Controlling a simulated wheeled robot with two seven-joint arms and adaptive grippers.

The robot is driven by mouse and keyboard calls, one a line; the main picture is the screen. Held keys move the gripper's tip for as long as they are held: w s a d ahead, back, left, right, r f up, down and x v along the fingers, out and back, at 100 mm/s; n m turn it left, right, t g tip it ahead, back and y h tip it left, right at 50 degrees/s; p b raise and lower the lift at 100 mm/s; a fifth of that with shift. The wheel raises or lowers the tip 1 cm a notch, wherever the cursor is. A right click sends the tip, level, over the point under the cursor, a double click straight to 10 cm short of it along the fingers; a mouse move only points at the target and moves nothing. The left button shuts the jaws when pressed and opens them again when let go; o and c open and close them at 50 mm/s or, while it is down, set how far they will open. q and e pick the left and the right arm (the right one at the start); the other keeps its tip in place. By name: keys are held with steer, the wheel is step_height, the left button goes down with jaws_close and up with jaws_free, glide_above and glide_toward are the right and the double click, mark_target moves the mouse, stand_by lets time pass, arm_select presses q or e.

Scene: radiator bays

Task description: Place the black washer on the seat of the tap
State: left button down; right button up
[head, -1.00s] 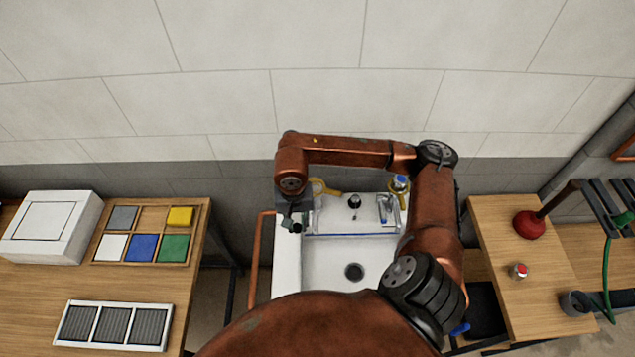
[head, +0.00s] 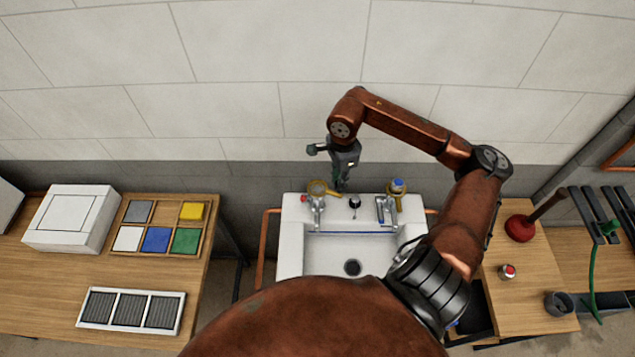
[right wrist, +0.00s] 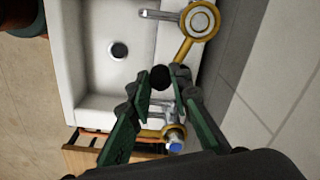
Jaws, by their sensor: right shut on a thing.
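My right gripper (head: 341,186) hangs with its fingers pointing down above the back rim of the white basin (head: 290,250), between the two taps. It is shut on a small dark round piece, which looks like the black washer (right wrist: 160,77) at the fingertips in the right wrist view. The left tap (head: 316,205) has a red mark beside it. The right tap (head: 386,210) has blue marks. I cannot make out the seat inside either tap. My left gripper is not in view.
Wooden benches flank the basin; a plunger (head: 520,228) and a red-topped item (head: 507,271) are on the right one.

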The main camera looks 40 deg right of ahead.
steer(key=w+f+p, duration=0.1)
steer(key=w+f, duration=0.1)
steer(key=w, duration=0.3)
steer(key=p, duration=0.1)
glide_above(317, 189)
steer(key=f, duration=0.5)
steer(key=shift+s+f, duration=0.1)
steer(key=shift+s, duration=0.15)
steer(key=shift+w+f+p, duration=0.2)
steer(key=shift+f+p, duration=0.05)
steer(key=shift+p, duration=0.05)
step_height(317, 189, down, 3)
steer(key=shift+r+p, duration=0.1)
steer(key=shift+p, duration=0.65)
steer(key=shift+f, duration=0.2)
steer(key=shift+f, duration=0.1)
steer(key=o, duration=0.3)
steer(key=shift+f, duration=0.1)
steer(key=o, duration=0.5)
